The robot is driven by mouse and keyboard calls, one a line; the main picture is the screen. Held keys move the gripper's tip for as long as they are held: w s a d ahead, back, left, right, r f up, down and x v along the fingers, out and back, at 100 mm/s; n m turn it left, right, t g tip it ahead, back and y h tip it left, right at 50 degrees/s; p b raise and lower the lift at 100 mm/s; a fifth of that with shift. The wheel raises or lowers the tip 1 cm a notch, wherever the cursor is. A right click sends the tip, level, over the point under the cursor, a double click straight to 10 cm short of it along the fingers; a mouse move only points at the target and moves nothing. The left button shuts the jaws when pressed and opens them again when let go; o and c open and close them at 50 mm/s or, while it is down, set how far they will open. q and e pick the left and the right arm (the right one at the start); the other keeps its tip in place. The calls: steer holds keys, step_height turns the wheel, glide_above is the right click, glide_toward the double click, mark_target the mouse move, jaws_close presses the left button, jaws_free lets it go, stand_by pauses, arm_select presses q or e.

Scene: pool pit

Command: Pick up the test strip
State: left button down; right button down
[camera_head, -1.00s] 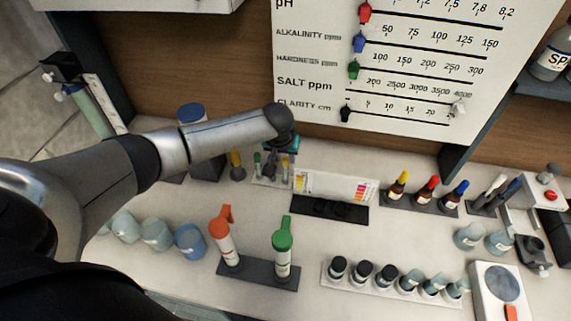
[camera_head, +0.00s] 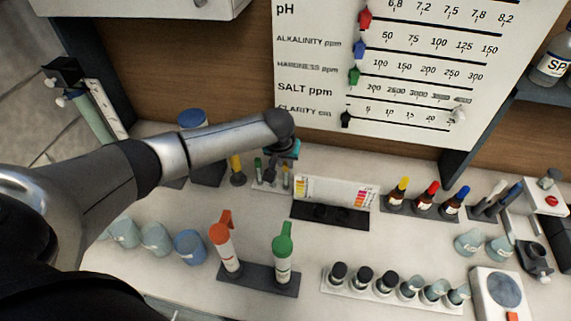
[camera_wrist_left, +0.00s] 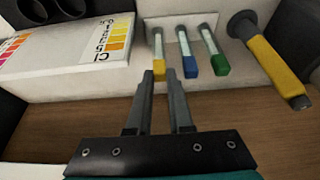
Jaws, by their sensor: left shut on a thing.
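Several test strips stand in a white holder (camera_wrist_left: 235,72): one with a yellow end (camera_wrist_left: 158,69), one with a blue end (camera_wrist_left: 190,67) and one with a green end (camera_wrist_left: 220,64). My left gripper (camera_wrist_left: 160,75) is shut on the yellow-ended strip, with one fingertip on each side of its end. The strip still stands in its holder. In the head view my left gripper (camera_head: 273,168) is at the strip holder, and its wrist partly hides the strips. My right gripper is not in view.
A white colour chart block (camera_head: 335,190) stands right of the strips, and a yellow-handled tool (camera_head: 237,172) on the left. Orange (camera_head: 225,250) and green-capped (camera_head: 283,258) bottles stand in front. A labelled slider board (camera_head: 410,70) is behind.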

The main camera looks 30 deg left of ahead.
arm_select(q)
step_height(320, 180, up, 20)
stand_by(0.6)
steer(key=shift+d+f, duration=0.1)
steer(key=shift+f, duration=0.1)
